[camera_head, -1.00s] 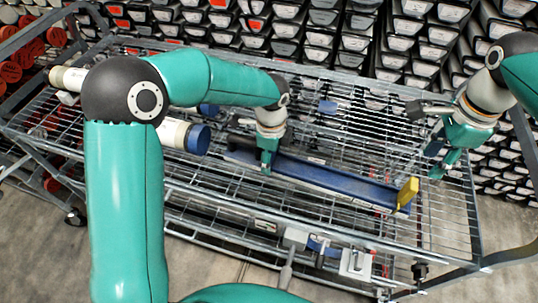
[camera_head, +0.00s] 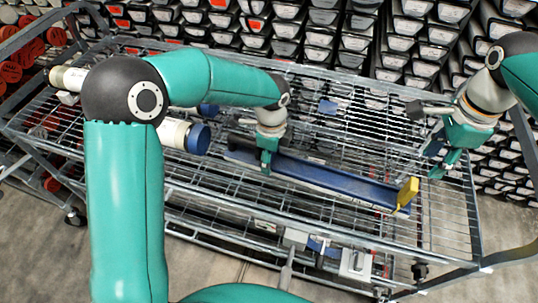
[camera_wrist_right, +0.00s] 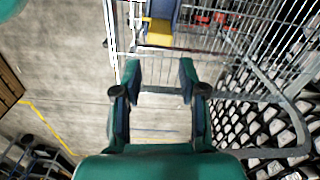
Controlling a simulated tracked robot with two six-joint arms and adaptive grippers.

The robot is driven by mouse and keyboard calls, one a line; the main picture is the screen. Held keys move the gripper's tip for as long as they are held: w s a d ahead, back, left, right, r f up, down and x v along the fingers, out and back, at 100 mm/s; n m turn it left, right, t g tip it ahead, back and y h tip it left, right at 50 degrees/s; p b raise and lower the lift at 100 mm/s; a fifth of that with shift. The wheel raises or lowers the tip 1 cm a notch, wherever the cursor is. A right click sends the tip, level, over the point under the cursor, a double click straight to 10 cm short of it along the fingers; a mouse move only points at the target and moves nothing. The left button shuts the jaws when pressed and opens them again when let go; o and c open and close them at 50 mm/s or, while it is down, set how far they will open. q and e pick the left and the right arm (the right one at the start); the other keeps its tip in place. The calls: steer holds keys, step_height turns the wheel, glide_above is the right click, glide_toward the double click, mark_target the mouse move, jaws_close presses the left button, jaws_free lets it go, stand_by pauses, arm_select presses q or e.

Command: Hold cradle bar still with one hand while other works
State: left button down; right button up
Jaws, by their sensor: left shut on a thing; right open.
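The blue cradle bar (camera_head: 330,181) lies slanting across the top of the wire cart, with a yellow block (camera_head: 407,193) at its right end. My left gripper (camera_head: 266,168) is shut on the bar near its left end. My right gripper (camera_head: 437,170) is open and empty beyond the bar's right end, to the right of the yellow block. In the right wrist view, the open fingers of my right gripper (camera_wrist_right: 160,80) show with nothing between them, and the yellow block (camera_wrist_right: 159,32) is ahead of them, apart.
The wire cart (camera_head: 450,215) has raised metal side rails. A white tube with a blue cap (camera_head: 198,139) lies at the left on the cart. Racks of stacked trays (camera_head: 300,35) stand behind. A grey-white tool (camera_head: 355,262) is at the cart's front.

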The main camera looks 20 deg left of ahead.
steer(key=shift+d, duration=0.1)
steer(key=shift+c, duration=1.1)
steer(key=d+m, duration=0.2)
steer(key=d, duration=0.1)
steer(key=shift+f, duration=0.35)
jaws_close()
steer(key=shift+f, duration=0.3)
steer(key=shift+f, duration=4.65)
steer(key=shift+a, duration=5.25)
